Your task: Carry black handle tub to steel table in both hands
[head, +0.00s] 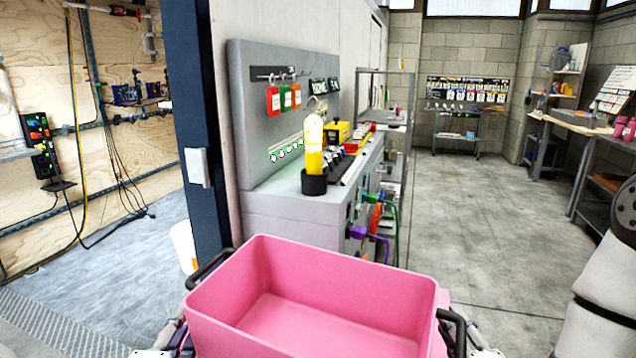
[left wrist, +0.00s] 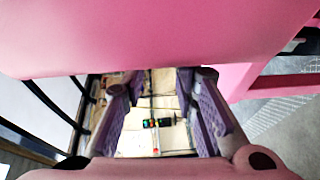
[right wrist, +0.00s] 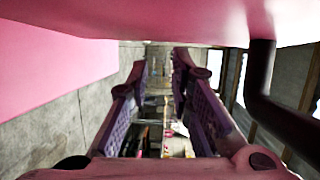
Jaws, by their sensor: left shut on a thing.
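A pink tub (head: 330,285) with black handles is in front of me at the bottom of the head view, open side up and empty where I can see inside. My left gripper (head: 178,338) is at its left side, shut on the tub's left handle (head: 207,268). The grip itself is mostly hidden by the tub. My right gripper (right wrist: 163,68) is close beside the tub's right handle (head: 455,328). Its fingers look apart in the right wrist view, but I cannot tell whether they hold the handle. I cannot single out the steel table with certainty.
A grey workbench (head: 295,205) with tools and a yellow lamp stands just beyond the tub. A dark blue door post (head: 197,120) is to its left. Clear concrete floor (head: 475,205) stretches ahead right. Benches (head: 605,135) line the right wall, and a small table (head: 455,112) stands at the back.

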